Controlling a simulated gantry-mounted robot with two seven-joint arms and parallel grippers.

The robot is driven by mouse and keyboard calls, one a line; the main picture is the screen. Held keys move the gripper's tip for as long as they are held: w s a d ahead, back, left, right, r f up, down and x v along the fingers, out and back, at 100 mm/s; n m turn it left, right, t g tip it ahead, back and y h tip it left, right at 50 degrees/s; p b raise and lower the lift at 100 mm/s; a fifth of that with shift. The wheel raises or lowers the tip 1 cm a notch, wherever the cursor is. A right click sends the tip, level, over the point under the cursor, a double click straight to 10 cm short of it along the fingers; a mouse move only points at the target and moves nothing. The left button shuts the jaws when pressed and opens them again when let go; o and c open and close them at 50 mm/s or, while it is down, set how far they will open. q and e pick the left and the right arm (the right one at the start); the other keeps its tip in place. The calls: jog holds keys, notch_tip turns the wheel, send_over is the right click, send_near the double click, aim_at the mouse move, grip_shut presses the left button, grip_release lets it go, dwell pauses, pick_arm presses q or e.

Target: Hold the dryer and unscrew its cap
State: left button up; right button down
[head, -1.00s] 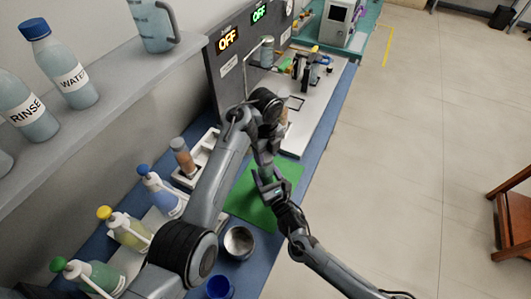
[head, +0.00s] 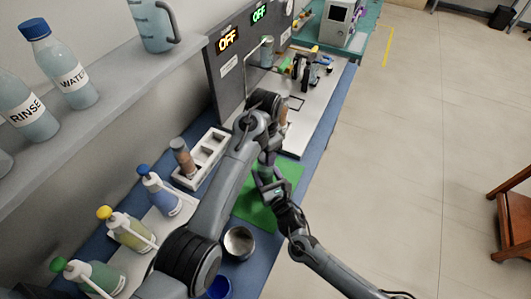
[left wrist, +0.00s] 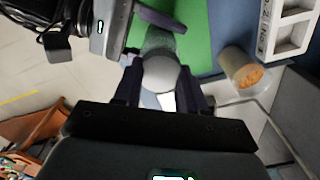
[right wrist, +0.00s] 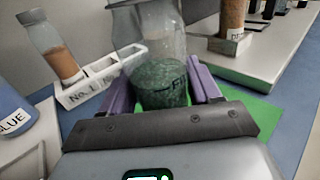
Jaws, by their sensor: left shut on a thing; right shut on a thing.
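The dryer (right wrist: 160,75) is a clear vessel with dark green granules in its lower part and a partly hidden label. In the right wrist view it stands between the fingers of my right gripper (right wrist: 150,92), which is shut on it. In the left wrist view the rounded grey cap end (left wrist: 160,74) lies between the fingertips of my left gripper (left wrist: 160,88), shut on it. In the head view my left gripper (head: 268,160) meets my right gripper (head: 268,182) over the green mat (head: 245,205). There the grippers mostly hide the dryer. Whether the cap has turned cannot be told.
A white rack (head: 208,158) with a brown-filled vial (head: 184,158) stands left of the grippers. A metal bowl (head: 239,242) and blue cup (head: 219,288) stand nearer. Several capped bottles line the left side. A white platform (head: 300,130) lies beyond.

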pick_arm(q)
jog(key=o, duration=1.2)
jog(key=shift+c, duration=0.2)
